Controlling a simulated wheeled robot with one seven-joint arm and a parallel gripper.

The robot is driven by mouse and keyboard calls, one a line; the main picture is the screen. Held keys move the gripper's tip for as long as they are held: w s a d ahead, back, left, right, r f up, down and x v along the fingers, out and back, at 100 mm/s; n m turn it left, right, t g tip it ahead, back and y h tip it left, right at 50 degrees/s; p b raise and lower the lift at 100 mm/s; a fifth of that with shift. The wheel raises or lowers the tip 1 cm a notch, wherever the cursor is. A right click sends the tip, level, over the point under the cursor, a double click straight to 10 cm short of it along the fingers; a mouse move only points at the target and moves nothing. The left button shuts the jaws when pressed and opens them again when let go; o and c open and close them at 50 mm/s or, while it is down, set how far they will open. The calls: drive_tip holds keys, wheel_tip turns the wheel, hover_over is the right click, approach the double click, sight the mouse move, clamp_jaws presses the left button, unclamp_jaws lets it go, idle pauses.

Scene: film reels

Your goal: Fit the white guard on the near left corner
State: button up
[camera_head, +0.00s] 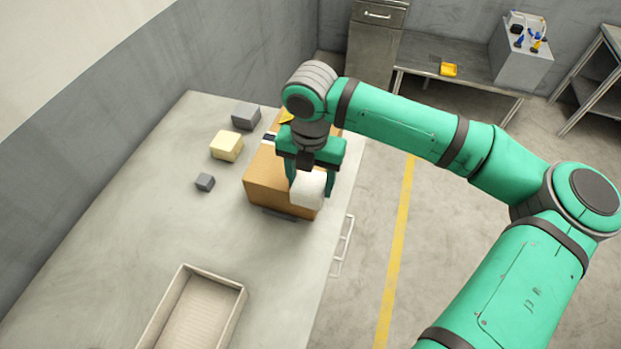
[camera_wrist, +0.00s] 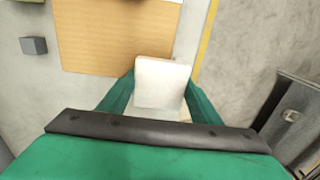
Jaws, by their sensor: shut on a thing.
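The white guard (camera_head: 308,190) is between the fingers of my gripper (camera_head: 311,186), which is shut on it. The brown box (camera_head: 265,178) stands on the table under and behind my gripper. In the head view the guard covers the box's near right corner region; I cannot tell whether it touches the box. In the wrist view the guard (camera_wrist: 162,82) overlaps the lower right corner of the box (camera_wrist: 115,38). The box's near left corner shows bare in the head view. A yellow piece (camera_head: 287,117) shows at the box's far end, partly hidden by my arm.
Left of the box, a grey block (camera_head: 246,115), a cream block (camera_head: 226,146) and a small grey cube (camera_head: 204,182) lie on the table (camera_head: 130,220). An open tray (camera_head: 238,295) stands at the near edge. A rail (camera_head: 344,245) runs along the table's right side.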

sight(310, 182)
drive_tip(key=o, duration=1.1)
drive_tip(key=shift+c, duration=0.2)
wheel_tip(310, 182, up, 13)
